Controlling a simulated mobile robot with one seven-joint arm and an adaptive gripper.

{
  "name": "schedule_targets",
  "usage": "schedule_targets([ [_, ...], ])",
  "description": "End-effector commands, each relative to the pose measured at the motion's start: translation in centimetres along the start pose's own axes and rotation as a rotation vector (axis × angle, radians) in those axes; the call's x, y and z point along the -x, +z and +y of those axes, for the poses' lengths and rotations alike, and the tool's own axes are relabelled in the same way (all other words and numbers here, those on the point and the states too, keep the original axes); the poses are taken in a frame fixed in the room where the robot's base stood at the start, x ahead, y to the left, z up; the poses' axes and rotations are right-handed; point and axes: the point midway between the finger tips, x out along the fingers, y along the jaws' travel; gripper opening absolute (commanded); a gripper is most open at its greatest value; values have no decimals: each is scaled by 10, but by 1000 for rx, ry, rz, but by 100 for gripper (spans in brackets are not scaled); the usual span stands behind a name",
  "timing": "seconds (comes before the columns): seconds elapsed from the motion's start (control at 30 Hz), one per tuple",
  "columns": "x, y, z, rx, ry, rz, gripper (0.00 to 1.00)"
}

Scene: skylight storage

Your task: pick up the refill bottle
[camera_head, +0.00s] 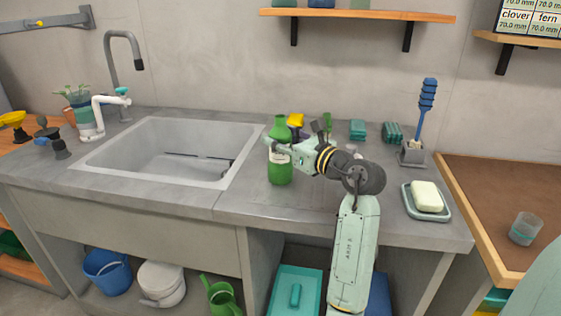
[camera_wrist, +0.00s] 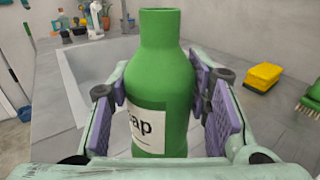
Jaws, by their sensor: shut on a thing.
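The refill bottle (camera_head: 281,170) is green with a narrower neck and a white label; "ap" can be read on the label in the wrist view (camera_wrist: 150,130). In the head view it stands upright at the counter, just right of the sink. My gripper (camera_head: 272,146) reaches it from the right, and its fingers cover part of the bottle's middle. In the wrist view the purple finger pads (camera_wrist: 165,115) are on both sides of the bottle, shut on it. Whether its base touches the counter cannot be told.
The sink (camera_head: 165,150) is to the left. A yellow sponge (camera_wrist: 263,77) lies behind, at right in the wrist view. A soap dish (camera_head: 428,213) with white soap and a brush holder (camera_head: 412,153) stand right on the counter (camera_head: 300,222), whose front is clear.

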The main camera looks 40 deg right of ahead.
Motion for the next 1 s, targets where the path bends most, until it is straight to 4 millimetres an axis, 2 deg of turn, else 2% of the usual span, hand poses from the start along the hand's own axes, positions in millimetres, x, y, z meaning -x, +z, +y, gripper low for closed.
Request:
schedule_targets([
  [0.3, 0, 0, 0, 1, 0, 0, 0],
  [0.8, 0, 2, 0, 2, -1, -2, 0],
  [1.0, 0, 13, 0, 5, -1, -2, 0],
])
